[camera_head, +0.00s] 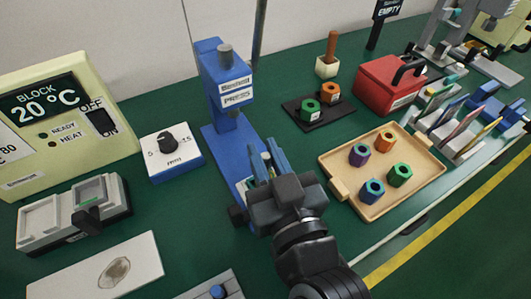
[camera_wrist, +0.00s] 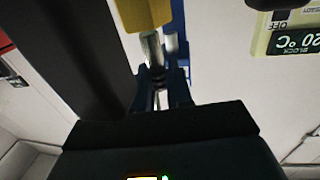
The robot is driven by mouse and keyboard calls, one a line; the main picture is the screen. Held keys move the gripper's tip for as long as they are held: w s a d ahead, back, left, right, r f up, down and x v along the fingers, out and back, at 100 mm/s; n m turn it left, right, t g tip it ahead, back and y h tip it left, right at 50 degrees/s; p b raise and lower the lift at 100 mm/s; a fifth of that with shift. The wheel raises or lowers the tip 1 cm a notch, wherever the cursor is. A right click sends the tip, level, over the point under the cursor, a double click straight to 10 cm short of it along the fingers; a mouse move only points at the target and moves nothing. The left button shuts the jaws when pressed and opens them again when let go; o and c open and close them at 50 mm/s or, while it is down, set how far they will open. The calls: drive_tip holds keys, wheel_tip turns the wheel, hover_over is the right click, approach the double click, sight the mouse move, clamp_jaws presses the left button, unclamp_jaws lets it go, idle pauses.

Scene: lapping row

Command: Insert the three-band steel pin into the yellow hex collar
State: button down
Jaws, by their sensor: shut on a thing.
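The steel pin (camera_wrist: 152,48) is a shiny rod with dark banding near my fingers; I cannot count its bands. My gripper (camera_wrist: 160,82) is shut on it, and the shaft shows above and below the grip in the wrist view. The yellow collar (camera_wrist: 145,14) is at the top edge of that view, partly cut off. The pin's far end meets or overlaps the collar's lower edge; I cannot tell whether it is inside. In the head view my gripper (camera_head: 266,160) is in front of the blue press (camera_head: 222,85), and the pin and collar cannot be made out.
A wooden tray (camera_head: 338,190) with several coloured hex collars is right of my gripper. A black plate (camera_head: 332,119) with green and orange collars lies behind it. A red box (camera_head: 388,85) stands beyond. A dial box (camera_head: 172,157) is left of the press.

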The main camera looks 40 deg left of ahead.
drive_tip(key=shift+f+b, duration=1.15)
drive_tip(key=c, duration=0.9)
unclamp_jaws()
drive_tip(key=shift+c, duration=0.2)
drive_tip(key=shift+s+d, duration=0.1)
drive_tip(key=b+v, duration=0.1)
drive_tip(key=v, duration=0.6)
drive_tip(key=shift+d, duration=0.3)
drive_tip(key=shift+s, duration=0.15)
